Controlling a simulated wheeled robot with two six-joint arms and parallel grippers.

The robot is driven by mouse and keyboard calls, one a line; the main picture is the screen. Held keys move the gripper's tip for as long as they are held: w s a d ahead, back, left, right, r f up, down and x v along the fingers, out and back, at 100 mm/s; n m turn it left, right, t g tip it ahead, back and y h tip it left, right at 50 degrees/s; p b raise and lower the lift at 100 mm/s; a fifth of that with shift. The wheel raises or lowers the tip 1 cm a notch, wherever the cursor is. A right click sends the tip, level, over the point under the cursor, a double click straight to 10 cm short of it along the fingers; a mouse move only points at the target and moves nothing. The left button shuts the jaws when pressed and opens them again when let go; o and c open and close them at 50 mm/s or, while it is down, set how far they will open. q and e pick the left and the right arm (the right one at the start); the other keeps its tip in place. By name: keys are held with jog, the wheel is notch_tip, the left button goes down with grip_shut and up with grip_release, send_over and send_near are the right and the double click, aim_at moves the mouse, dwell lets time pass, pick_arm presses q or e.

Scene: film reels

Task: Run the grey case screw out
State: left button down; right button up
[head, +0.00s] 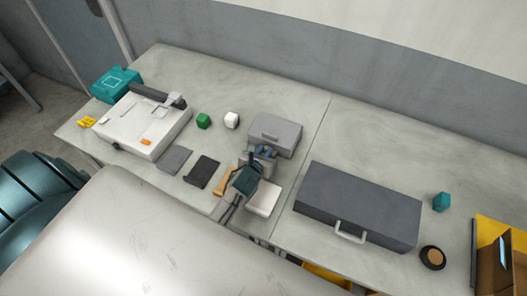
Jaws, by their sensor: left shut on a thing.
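The grey case (278,131) is a small box with a handle-like bar on its lid, near the middle of the table in the head view. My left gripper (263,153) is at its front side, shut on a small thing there. This looks like the case screw, but the jaws cover it and I cannot make it out. My left arm reaches in from the near edge and hides the lower front of the case. My right gripper is not in view.
A large dark grey case (358,198) stands to the right. A white machine (140,128) is at the left. Green (203,121) and white (231,120) blocks stand left of the grey case. Dark flat pieces (202,172) and a white block (264,199) lie nearer.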

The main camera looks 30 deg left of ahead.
pick_arm(q)
jog(key=shift+d+f+n+y+b, duration=0.2)
jog(key=shift+f+n+y+b, duration=0.1)
jog(key=shift+n+y+b, duration=0.4)
jog(key=shift+r+n+y, duration=0.15)
jog(key=shift+n+y, duration=0.15)
jog(key=shift+y, duration=0.2)
jog(key=shift+g, duration=0.3)
jog(key=c, duration=1.3)
grip_release()
jog(key=shift+r, duration=0.1)
jog(key=b+v, duration=0.1)
jog(key=v, duration=0.9)
jog(key=shift+s+d, duration=0.15)
jog(key=shift+s, duration=0.25)
